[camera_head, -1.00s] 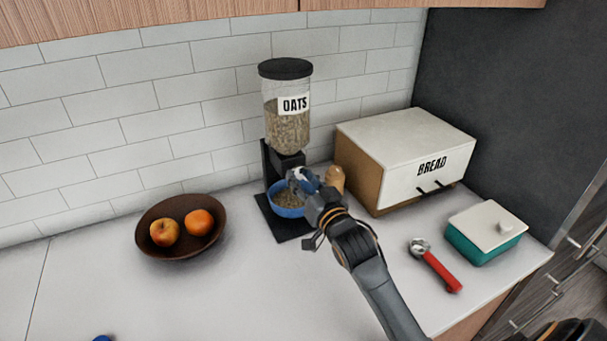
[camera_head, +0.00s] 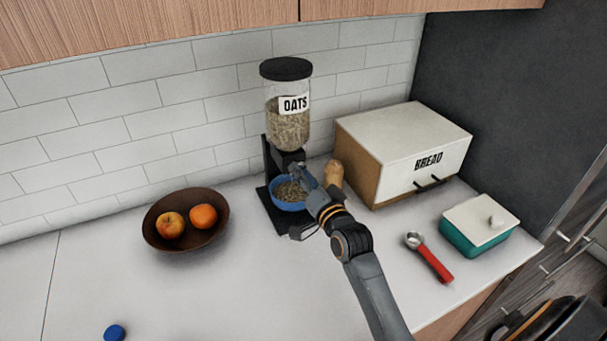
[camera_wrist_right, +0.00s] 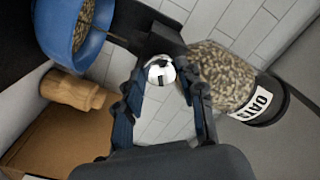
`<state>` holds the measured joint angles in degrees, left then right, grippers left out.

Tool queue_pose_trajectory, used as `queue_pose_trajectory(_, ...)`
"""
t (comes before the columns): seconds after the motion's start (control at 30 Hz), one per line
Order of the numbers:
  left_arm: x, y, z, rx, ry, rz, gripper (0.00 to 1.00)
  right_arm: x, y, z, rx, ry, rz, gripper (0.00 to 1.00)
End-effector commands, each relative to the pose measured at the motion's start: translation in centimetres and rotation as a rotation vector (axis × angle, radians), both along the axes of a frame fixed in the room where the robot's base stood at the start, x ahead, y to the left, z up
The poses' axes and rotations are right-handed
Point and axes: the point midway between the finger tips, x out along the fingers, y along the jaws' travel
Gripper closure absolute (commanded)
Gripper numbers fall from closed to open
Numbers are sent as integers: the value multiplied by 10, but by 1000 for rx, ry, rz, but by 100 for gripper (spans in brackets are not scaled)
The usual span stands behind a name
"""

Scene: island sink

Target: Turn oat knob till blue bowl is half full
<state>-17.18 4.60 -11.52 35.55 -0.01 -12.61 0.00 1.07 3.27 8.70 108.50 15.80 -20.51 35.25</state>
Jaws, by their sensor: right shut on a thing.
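The oat dispenser (camera_head: 287,125) stands against the tiled wall with oats in its clear jar. Its shiny silver knob (camera_wrist_right: 160,70) shows between my right gripper's fingers in the right wrist view. My right gripper (camera_head: 300,174) is shut on the knob, in front of the dispenser. The blue bowl (camera_head: 283,204) sits on the dispenser's base below the spout and holds oats; my gripper hides part of it. It also shows in the right wrist view (camera_wrist_right: 93,42), with oats inside. The exact oat level is hard to judge. My left gripper is not in view.
A wooden shaker-like object (camera_head: 334,173) stands just right of the bowl, near the bread box (camera_head: 400,150). A red-handled scoop (camera_head: 432,262) and teal dish (camera_head: 470,245) lie right. A brown fruit bowl (camera_head: 160,243) stands left. The front left counter is clear except a small blue object (camera_head: 114,332).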

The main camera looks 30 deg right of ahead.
Motion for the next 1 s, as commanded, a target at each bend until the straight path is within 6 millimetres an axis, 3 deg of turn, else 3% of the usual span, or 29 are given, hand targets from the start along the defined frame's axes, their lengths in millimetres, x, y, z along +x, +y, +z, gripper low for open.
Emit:
queue_pose_trajectory(0.37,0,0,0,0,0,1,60,0,0,1,2,-1,-1,93)
queue_pose_trajectory(0.4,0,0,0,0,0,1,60,0,0,1,2,-1,-1,54)
queue_pose_trajectory(0.5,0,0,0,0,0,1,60,0,0,0,2,-1,-1,39)
queue_pose_trajectory(0.83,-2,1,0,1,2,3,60,-2,0,0,2,-1,-1,39)
queue_pose_trajectory(1.0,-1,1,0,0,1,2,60,-22,1,-1,2,1,-1,39)
